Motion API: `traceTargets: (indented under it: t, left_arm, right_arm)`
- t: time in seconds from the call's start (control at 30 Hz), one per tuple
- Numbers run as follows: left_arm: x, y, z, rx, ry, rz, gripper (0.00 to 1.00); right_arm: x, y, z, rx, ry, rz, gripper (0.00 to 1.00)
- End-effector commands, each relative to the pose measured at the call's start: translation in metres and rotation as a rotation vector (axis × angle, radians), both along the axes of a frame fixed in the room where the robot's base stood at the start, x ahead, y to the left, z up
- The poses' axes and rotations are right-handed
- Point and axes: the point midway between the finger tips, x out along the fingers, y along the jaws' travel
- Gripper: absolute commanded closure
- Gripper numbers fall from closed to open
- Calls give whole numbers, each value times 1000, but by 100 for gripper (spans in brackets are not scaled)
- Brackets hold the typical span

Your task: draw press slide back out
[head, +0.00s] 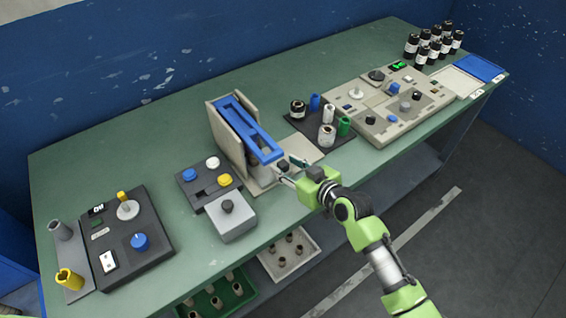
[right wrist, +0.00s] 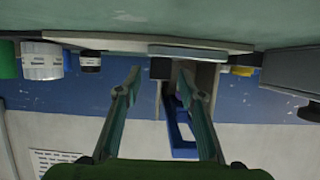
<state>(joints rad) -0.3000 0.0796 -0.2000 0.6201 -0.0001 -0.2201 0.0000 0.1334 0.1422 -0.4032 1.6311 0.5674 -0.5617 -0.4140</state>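The press is a beige upright housing (head: 224,140) with a blue frame (head: 250,130) on top, standing mid-table. At its front a small dark knob (head: 283,165) shows, which I take to be the slide's handle. My right gripper (head: 289,174) is at the press front, close to this knob. In the right wrist view my right gripper (right wrist: 160,75) has its two fingers apart, and the dark knob (right wrist: 160,68) shows between the fingertips. I cannot tell whether they touch it. The slide's body is mostly hidden inside the press. My left gripper is out of view.
Left of the press stand a dark button box (head: 190,177) and a grey box with a black knob (head: 232,222). Right of it a dark mat (head: 342,139) holds several cylinders, with a beige control panel (head: 430,112) beyond. Bins sit on a shelf below.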

Motion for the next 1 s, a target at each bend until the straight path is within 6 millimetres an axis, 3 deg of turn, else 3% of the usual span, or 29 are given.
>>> traceTargets:
  t: [0.2,0.57,0.7,0.87,1.0]
  left_arm:
    - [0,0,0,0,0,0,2]
    - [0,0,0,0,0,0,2]
    - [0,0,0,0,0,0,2]
    - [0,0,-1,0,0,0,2]
    - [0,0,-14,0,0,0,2]
  right_arm:
    - [15,10,-7,2,0,-1,64]
    - [17,12,-9,0,-1,-1,64]
    - [17,12,-9,0,0,-1,100]
    - [17,11,-9,0,0,-1,100]
    - [29,-4,-14,-5,-4,-2,100]
